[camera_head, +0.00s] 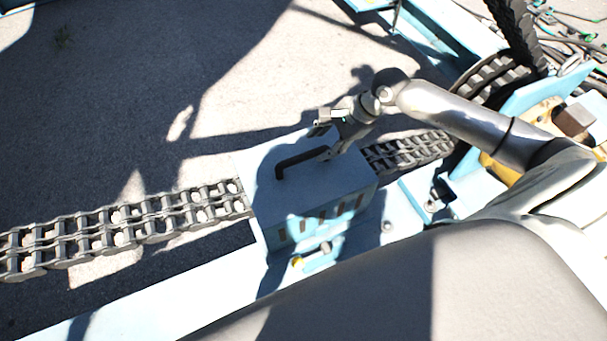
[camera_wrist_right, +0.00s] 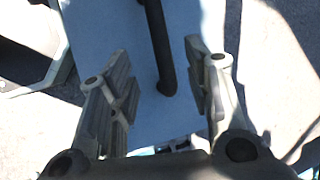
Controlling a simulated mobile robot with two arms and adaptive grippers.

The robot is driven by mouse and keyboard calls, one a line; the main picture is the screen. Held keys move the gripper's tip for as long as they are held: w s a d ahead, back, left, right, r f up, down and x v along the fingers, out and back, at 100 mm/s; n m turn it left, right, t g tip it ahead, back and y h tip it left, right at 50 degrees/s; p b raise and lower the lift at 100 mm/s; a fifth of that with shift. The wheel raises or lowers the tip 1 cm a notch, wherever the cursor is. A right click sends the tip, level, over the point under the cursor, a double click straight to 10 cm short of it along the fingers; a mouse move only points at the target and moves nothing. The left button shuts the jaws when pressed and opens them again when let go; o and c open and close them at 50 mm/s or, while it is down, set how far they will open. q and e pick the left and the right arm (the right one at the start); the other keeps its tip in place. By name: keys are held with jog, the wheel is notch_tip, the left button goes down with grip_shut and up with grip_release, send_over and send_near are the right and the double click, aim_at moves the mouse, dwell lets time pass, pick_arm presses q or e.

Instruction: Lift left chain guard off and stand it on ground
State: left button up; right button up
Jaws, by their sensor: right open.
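The chain guard (camera_head: 325,195) is a light blue box-shaped cover sitting over the chain, with a black handle (camera_head: 300,160) on its top. My right gripper (camera_head: 325,128) is over the far right part of the guard, close to the handle's end. In the right wrist view the right gripper (camera_wrist_right: 163,95) is open, and the black handle (camera_wrist_right: 160,50) lies between its two fingers without visible contact on either side. The light blue top of the guard (camera_wrist_right: 185,20) shows beneath. My left gripper is in neither view.
A heavy roller chain (camera_head: 130,225) runs out of the guard to the left and right. A light blue frame beam (camera_head: 160,300) lies along the front. A chain wheel (camera_head: 490,80) and cables (camera_head: 575,30) are at the right. Bare ground (camera_head: 110,100) is open at the upper left.

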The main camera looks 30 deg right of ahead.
aim_at(305, 156)
jog(key=x, duration=0.3)
jog(key=shift+w+a, duration=0.1)
jog(key=shift+a, duration=0.05)
jog(key=x, duration=0.2)
jog(key=p+x, duration=0.1)
jog(key=x, duration=0.2)
jog(key=shift+a+r, duration=0.15)
jog(key=shift+a, duration=0.25)
jog(key=shift+f, duration=0.45)
grip_shut()
dwell(0.4)
jog(key=shift+w+a+r, duration=0.1)
jog(key=shift+w+r, duration=0.05)
